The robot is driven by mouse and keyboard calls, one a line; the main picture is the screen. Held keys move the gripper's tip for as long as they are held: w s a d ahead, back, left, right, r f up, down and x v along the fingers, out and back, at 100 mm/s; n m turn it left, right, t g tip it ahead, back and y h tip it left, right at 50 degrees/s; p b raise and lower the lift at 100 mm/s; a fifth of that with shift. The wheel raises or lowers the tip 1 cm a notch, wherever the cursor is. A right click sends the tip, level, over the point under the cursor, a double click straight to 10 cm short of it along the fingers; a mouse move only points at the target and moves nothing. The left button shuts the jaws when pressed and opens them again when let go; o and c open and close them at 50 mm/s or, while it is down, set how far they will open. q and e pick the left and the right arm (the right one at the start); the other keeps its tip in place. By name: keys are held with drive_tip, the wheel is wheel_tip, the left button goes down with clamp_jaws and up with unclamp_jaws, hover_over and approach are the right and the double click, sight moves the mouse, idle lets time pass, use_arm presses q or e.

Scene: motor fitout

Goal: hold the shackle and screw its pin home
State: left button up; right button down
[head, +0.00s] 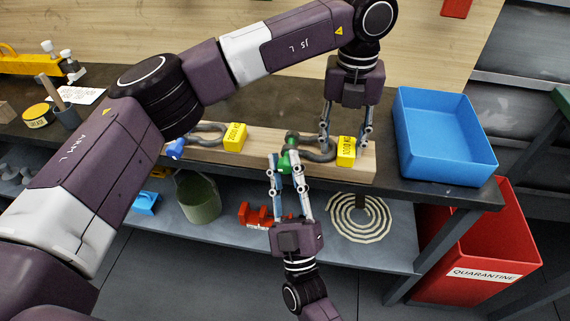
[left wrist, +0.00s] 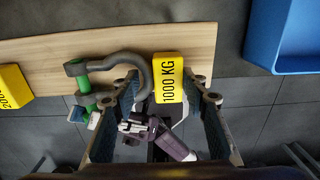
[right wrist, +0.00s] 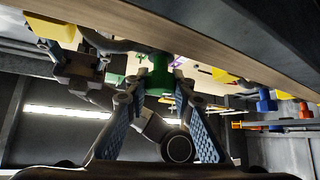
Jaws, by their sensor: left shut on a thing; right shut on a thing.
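The grey shackle (head: 318,155) with a green pin (head: 288,160) lies on the wooden board, its bow end beside a yellow 1000 KG block (head: 346,152). The shackle (left wrist: 133,60) and block (left wrist: 168,78) also show in the left wrist view. My right gripper (head: 287,166) reaches up from the front and is shut on the pin's green head (right wrist: 160,78). How far the pin's thread is in cannot be seen.
A second shackle (head: 207,130) with a blue pin (head: 176,149) and another yellow block (head: 235,137) sits left on the board (head: 262,142). A blue tray (head: 445,135) stands close right of it. A shelf below holds a green bucket (head: 198,196) and coiled rope (head: 360,217).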

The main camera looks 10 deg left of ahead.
drive_tip(key=shift+f+m+t+h, duration=0.15)
drive_tip(key=shift+m+t+h, duration=0.15)
drive_tip(key=shift+m+h, duration=0.3)
drive_tip(key=c, duration=1.6)
unclamp_jaws()
drive_tip(key=v, duration=1.2)
